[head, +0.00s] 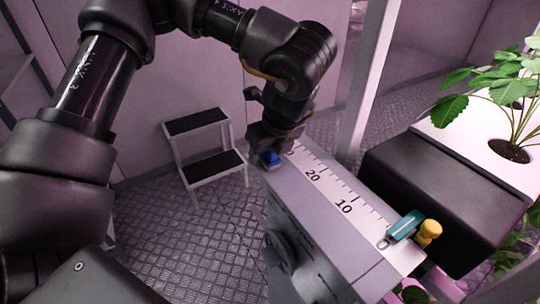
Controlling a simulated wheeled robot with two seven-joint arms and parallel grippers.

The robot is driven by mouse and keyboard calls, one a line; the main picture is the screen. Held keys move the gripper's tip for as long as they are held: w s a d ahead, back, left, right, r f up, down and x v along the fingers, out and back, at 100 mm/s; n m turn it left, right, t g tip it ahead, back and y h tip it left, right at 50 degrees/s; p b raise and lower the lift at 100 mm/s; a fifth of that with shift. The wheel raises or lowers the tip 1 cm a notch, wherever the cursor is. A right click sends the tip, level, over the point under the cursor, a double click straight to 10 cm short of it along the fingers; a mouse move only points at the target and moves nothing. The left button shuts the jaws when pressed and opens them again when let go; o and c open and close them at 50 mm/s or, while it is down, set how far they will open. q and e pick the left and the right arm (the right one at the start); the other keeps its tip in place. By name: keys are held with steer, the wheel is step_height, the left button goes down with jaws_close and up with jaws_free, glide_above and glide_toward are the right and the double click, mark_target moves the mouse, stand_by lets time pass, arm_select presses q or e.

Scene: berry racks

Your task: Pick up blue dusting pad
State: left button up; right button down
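The blue dusting pad (270,158) is a small blue block at the far left end of a grey box-like unit's top (345,235), beside the ruler strip. My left gripper (272,150) points down right over the pad, with its fingers at or around it. The dark fingers hide part of the pad, and I cannot tell whether they are closed on it or whether it is lifted. My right gripper is out of view.
A teal block (405,225) and a yellow knobbed item (428,233) lie at the near end of the ruler strip (335,190). A potted plant (510,150) stands in a white planter at right. A step stool (205,145) stands on the floor behind.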

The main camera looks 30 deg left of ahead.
arm_select(q)
steer(key=c, duration=1)
steer(key=shift+r, duration=0.1)
